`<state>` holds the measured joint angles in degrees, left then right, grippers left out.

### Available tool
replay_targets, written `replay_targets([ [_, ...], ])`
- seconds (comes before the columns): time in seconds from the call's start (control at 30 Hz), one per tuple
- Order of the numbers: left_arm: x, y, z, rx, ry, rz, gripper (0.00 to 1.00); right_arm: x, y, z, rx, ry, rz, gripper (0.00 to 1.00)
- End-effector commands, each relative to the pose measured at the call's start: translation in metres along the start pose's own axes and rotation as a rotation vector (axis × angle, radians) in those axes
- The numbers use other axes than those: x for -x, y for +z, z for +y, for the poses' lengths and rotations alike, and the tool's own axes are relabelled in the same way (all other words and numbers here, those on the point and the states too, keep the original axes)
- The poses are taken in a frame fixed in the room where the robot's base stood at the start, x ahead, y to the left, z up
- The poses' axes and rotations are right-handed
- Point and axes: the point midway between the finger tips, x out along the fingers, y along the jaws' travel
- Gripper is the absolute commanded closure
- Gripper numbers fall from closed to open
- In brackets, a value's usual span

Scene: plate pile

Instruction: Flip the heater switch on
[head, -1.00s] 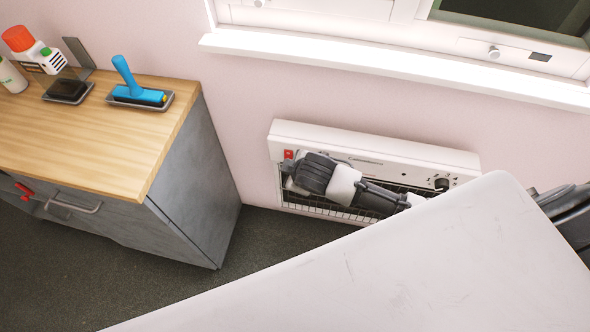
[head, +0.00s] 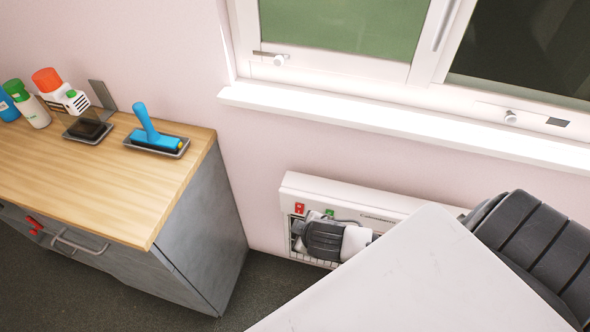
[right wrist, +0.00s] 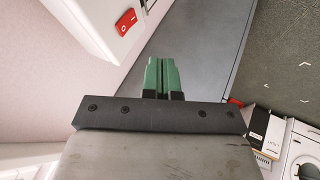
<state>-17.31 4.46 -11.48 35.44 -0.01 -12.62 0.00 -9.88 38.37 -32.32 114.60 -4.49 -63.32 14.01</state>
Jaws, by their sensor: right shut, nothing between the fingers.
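The white wall heater (head: 350,197) is mounted low on the pink wall in the head view, partly hidden by my arm and body. Its red switch (head: 299,208) sits at the left end of the front panel. In the right wrist view the red rocker switch (right wrist: 126,21) with white marks is at the upper left; I cannot tell its position for sure. My right gripper (right wrist: 161,62) has green fingers shut together and empty, to the right of the switch and apart from it. In the head view a small green patch by the switch seems to be its fingertips. My left gripper is out of view.
A grey cabinet with a wooden top (head: 100,190) stands left of the heater. A white window sill (head: 400,124) runs above the heater. Dark floor shows between cabinet and heater.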

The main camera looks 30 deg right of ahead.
Motion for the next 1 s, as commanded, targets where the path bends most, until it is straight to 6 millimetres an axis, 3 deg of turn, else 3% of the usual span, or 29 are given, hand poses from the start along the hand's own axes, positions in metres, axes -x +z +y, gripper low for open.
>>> replay_targets([
  [0.27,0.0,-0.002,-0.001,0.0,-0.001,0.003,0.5,-0.018,0.0,0.0,0.0,0.001,-0.001,1.0],
  [0.73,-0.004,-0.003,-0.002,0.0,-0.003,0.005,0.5,-0.104,-0.001,0.001,0.001,0.001,-0.001,1.0],
  [0.8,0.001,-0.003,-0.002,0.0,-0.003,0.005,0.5,-0.108,-0.001,0.015,0.001,0.004,-0.001,1.0],
  [1.0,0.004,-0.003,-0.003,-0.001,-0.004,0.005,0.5,-0.12,0.002,0.03,0.002,0.001,-0.001,1.0],
])
